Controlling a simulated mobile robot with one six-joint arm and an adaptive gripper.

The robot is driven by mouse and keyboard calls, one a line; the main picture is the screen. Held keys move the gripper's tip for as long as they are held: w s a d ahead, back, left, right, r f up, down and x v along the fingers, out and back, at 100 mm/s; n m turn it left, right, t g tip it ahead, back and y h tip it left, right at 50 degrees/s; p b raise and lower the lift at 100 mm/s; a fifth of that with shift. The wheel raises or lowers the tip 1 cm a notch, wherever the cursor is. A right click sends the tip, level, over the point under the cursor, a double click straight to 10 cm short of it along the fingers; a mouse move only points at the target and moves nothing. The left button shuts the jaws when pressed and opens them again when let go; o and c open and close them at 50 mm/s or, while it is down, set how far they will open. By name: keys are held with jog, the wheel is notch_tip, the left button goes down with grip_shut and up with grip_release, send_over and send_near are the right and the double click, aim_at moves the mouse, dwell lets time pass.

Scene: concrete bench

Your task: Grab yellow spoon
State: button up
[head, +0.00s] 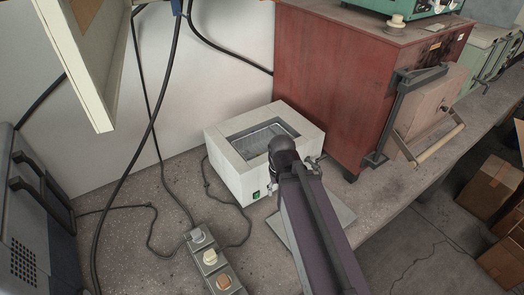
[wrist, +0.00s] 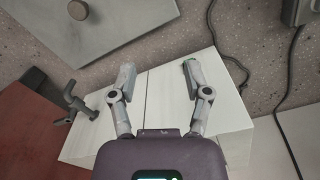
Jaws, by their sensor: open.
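I see no yellow spoon in the head view or the wrist view. My gripper (wrist: 158,73) is open, with its two fingers spread and nothing visible between them. In the wrist view it is over the white side of a box-shaped device (wrist: 160,110). In the head view this white device (head: 231,168) has a rectangular recess in its top and a green switch on its front.
A grey plate with a round knob (wrist: 110,25) lies on the bench. A red cabinet (head: 325,80) stands behind the device. A power strip (head: 212,262) and loose black cables are at the front.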

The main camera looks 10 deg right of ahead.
jog(key=shift+w, duration=0.2)
dwell(0.3)
jog(key=w+r+n+p, duration=0.4)
jog(key=w+n, duration=0.2)
jog(key=w, duration=0.6)
jog(key=w+a+r+n+p, duration=0.1)
jog(key=w+r+n+p, duration=0.3)
jog(key=w+n, duration=0.3)
jog(key=w, duration=0.5)
jog(key=shift+a+n, duration=0.2)
jog(key=shift+n, duration=0.1)
jog(key=b, duration=0.9)
send_over(261, 153)
notch_tip(261, 153, down, 8)
jog(key=shift+s+a+f, duration=0.1)
jog(key=shift+f, duration=0.15)
jog(key=shift+f, duration=0.1)
